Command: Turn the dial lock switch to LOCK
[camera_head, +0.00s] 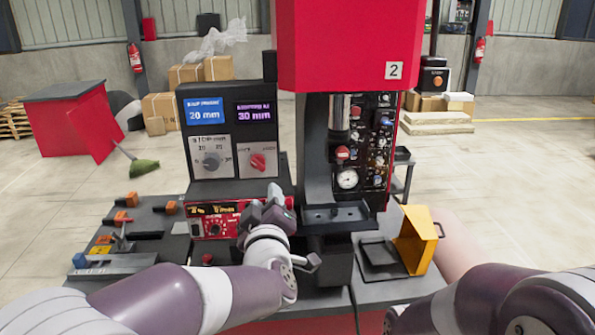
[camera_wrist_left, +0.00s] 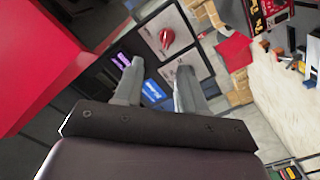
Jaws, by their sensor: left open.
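A red rotary knob (camera_head: 258,161) sits on a pale plate on the black control box, under a purple "30 mm" display. Its small labels are too small to read, so I cannot tell which position it points at. A grey dial (camera_head: 211,160) sits on the plate to its left. My left gripper (camera_head: 274,198) is in front of and below the red knob, apart from it. In the left wrist view the red knob (camera_wrist_left: 167,38) shows just beyond the open, empty fingers (camera_wrist_left: 157,77); the right finger partly covers the grey dial's plate. My right gripper is out of view.
The red press head (camera_head: 345,45) and its column stand right of the box. A red control unit (camera_head: 212,222) lies below it. A yellow open box (camera_head: 416,240) is at the right. Orange-handled tools (camera_head: 130,199) lie on the left bench.

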